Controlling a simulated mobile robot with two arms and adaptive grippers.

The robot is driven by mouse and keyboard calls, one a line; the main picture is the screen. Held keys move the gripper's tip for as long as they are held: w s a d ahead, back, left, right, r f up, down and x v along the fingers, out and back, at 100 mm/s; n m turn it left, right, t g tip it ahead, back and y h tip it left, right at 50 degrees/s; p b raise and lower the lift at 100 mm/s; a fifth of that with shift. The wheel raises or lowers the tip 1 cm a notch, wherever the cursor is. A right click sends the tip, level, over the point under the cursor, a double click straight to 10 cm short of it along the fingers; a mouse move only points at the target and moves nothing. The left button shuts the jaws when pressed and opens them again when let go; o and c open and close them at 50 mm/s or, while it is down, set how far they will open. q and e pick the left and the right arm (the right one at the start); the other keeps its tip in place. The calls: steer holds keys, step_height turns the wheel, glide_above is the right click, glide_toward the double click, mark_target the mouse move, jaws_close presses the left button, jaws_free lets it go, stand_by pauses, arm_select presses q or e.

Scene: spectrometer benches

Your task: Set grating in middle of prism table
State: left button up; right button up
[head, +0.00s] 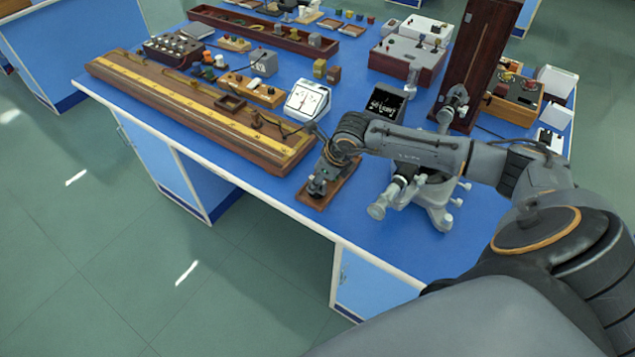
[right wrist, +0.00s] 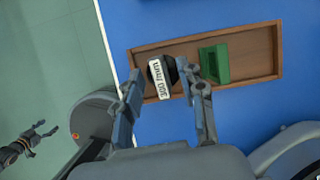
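The grating (right wrist: 161,78), a small dark piece with a white label ending in "/mm", is in a shallow wooden tray (right wrist: 262,50) in the right wrist view. My right gripper (right wrist: 165,90) is open, with one finger on each side of the grating and apparent gaps. In the head view my right gripper (head: 320,183) is low over the tray (head: 343,190) and hides the grating. The grey spectrometer (head: 436,200) stands to its right; my right forearm crosses in front of it and hides the prism table. My left gripper (right wrist: 40,138) appears open, over the floor, in the right wrist view.
A green block (right wrist: 214,64) is in the same tray, beside the right finger. A long wooden bench with a yellow scale (head: 200,105) lies to the left, and a white meter (head: 307,99) behind. A tall dark wooden board (head: 483,50) stands behind the spectrometer. The bench's front edge is near.

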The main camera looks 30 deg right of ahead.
steer(key=shift+w+a+f, duration=0.1)
steer(key=shift+w+f, duration=0.1)
steer(key=shift+f, duration=0.3)
jaws_close()
